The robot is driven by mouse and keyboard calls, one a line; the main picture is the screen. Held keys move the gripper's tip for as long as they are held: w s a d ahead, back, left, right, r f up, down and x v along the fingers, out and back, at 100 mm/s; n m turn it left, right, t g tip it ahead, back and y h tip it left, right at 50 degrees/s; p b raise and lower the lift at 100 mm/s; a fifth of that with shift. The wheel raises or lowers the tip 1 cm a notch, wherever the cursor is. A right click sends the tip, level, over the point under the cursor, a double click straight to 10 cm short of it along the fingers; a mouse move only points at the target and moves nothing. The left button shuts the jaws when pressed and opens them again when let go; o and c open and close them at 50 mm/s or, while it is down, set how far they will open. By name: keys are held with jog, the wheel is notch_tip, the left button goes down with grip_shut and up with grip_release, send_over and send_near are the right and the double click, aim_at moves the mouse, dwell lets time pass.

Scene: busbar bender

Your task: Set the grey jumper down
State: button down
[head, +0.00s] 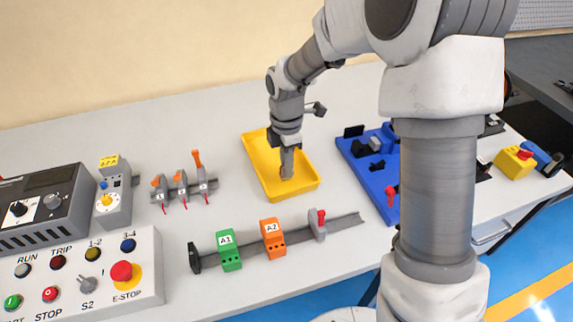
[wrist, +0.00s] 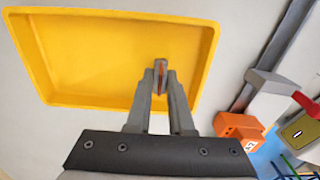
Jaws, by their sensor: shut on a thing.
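My gripper (head: 287,172) reaches down into the yellow tray (head: 262,160) in the head view. In the wrist view my gripper (wrist: 160,80) is shut on a small, narrow grey piece with an orange-red part, which I take to be the grey jumper (wrist: 161,64). The fingers hide much of it. The jumper is over the tray, towards its near right part in the head view. I cannot tell whether it touches the tray floor. The rest of the yellow tray (wrist: 90,55) looks empty in the wrist view.
A rail with green block A1 (head: 228,252), orange block A2 (head: 272,238) and a grey red-levered piece (head: 318,226) lies in front of the tray. Several orange-levered switches (head: 181,185) stand left. A blue tray (head: 372,170) with dark parts lies right.

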jog(key=shift+f, duration=0.2)
jog(key=c, duration=0.8)
grip_release()
jog(key=shift+r, duration=0.15)
